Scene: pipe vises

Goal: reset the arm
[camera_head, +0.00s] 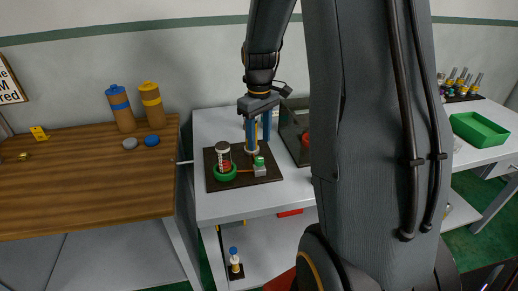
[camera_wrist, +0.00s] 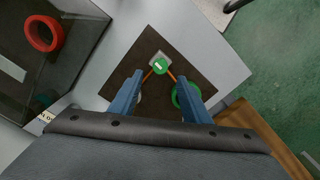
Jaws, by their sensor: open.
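My gripper (camera_head: 258,132) hangs pointing down above a dark brown mat (camera_head: 217,183) on the grey-white table, its two blue fingers apart. My arm hides part of the table.
A dark, see-through box (camera_wrist: 70,62) with a red ring (camera_wrist: 44,34) inside stands beside the mat. A wooden table (camera_head: 90,180) on the left bears two brown bottles and small caps. A green tray (camera_head: 480,130) lies on the right table. Green floor shows between the tables.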

